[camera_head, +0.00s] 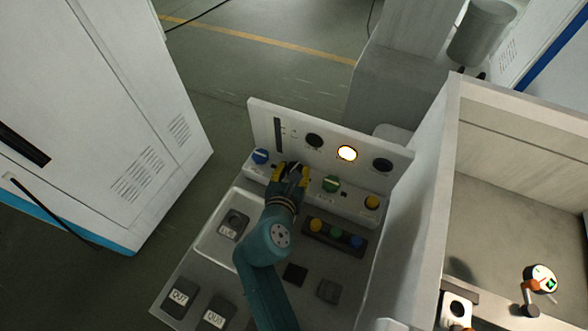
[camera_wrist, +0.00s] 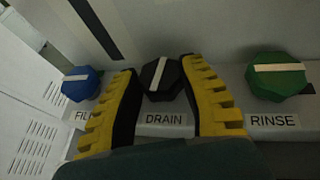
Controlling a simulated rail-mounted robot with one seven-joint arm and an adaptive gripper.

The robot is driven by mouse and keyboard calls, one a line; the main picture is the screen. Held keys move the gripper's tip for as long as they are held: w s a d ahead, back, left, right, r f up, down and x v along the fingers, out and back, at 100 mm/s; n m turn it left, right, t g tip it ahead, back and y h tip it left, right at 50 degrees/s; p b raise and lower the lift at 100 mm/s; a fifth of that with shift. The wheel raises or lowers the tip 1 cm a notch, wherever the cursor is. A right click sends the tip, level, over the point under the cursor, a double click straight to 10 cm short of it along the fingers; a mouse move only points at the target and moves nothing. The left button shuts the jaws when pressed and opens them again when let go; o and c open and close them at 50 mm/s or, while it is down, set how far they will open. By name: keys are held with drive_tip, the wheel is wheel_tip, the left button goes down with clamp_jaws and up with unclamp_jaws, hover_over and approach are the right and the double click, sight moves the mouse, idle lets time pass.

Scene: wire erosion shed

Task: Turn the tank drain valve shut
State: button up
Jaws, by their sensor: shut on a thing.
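The drain valve is a black knob (camera_wrist: 161,80) with a white bar, above a DRAIN label (camera_wrist: 165,119) in the wrist view. Its bar stands near upright, tilted slightly to the right at the top. My gripper (camera_wrist: 163,84) has yellow ribbed fingers, one on each side of this knob, shut on it. In the head view my gripper (camera_head: 291,172) reaches the sloped panel between the blue and green knobs. The black knob is mostly hidden by the fingers there.
The blue FILL knob (camera_wrist: 81,84) is close on the left and the green RINSE knob (camera_wrist: 279,76) on the right. A yellow knob (camera_head: 372,202) is farther right. Behind stands an upright panel (camera_head: 276,115) with a lit lamp (camera_head: 347,153). A tank wall (camera_head: 425,165) rises at the right.

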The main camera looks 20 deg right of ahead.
drive_tip(key=m+g+h, duration=0.2)
drive_tip(key=m+g, duration=0.1)
drive_tip(key=shift+w+a+f+m+h, duration=0.1)
drive_tip(key=shift+w+a+m+h, duration=0.05)
drive_tip(key=shift+m+h, duration=0.2)
drive_tip(key=m+g+h, duration=0.1)
drive_tip(key=m+g, duration=0.1)
drive_tip(key=g, duration=0.1)
drive_tip(key=shift+w+m+h+b, duration=0.15)
drive_tip(key=shift+m+h+b, duration=0.1)
drive_tip(key=shift+h+b, duration=0.15)
drive_tip(key=m+g+b, duration=0.3)
drive_tip(key=b, duration=0.1)
drive_tip(key=shift+w+f+h, duration=0.1)
drive_tip(key=shift+f+h, duration=0.2)
drive_tip(key=shift+h, duration=0.05)
drive_tip(key=m+g+b, duration=0.1)
drive_tip(key=g+b, duration=0.1)
drive_tip(key=b, duration=0.1)
drive_tip(key=shift+r+m, duration=0.1)
drive_tip(key=shift+m, duration=0.3)
drive_tip(key=shift+r+m+g+b, duration=0.1)
drive_tip(key=shift+m+g+b, duration=0.2)
drive_tip(key=shift+g+b, duration=0.3)
drive_tip(key=o, duration=1.2)
drive_tip(key=shift+r, duration=0.15)
drive_tip(key=shift+r, duration=0.1)
